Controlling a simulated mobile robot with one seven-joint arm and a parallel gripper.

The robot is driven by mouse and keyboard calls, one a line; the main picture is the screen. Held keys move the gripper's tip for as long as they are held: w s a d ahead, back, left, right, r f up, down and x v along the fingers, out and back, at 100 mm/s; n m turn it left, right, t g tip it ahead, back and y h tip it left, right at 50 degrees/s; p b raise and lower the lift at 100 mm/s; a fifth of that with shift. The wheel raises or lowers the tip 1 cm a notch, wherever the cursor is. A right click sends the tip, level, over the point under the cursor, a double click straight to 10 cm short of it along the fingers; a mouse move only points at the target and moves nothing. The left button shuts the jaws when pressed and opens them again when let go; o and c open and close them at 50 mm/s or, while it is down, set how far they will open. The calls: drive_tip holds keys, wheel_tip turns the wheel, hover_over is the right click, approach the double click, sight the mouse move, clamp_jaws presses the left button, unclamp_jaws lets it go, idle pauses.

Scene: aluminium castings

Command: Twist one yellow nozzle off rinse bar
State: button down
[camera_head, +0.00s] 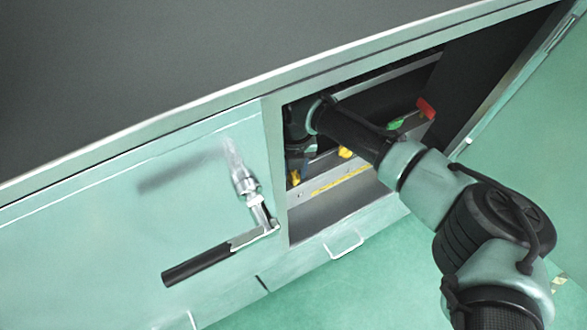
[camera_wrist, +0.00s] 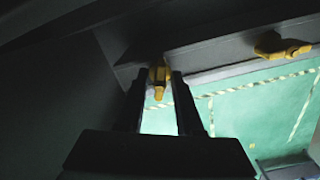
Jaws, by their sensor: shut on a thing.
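My gripper (camera_wrist: 158,88) has its two dark fingers on either side of a yellow nozzle (camera_wrist: 158,76), shut on it. The nozzle hangs from the underside of a dark grey bar (camera_wrist: 225,38), which looks like the rinse bar. A second yellow nozzle (camera_wrist: 283,47) sits farther right along this bar, clear of the fingers. In the head view, one yellow nozzle (camera_head: 294,178) shows below my gripper at the opening's left side, and another yellow nozzle (camera_head: 346,152) is beside my arm. My fingertips are mostly hidden there by dark shadow and the arm.
My arm reaches into a cabinet opening with a metal frame (camera_head: 272,160) close on its left. A green part (camera_head: 395,123) and a red part (camera_head: 427,109) sit farther right inside. A black-handled lever (camera_head: 205,262) sticks out from the front panel, left of the opening.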

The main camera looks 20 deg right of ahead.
drive_tip(key=shift+n, duration=0.3)
drive_tip(key=n, duration=0.3)
drive_tip(key=shift+n, duration=0.3)
drive_tip(key=shift+r+p, duration=1.25)
drive_tip(key=shift+p, duration=0.05)
idle(0.5)
wheel_tip(320, 180, up, 5)
drive_tip(key=p, duration=0.4)
drive_tip(key=shift+f, duration=0.2)
drive_tip(key=shift+f, duration=0.1)
idle(0.4)
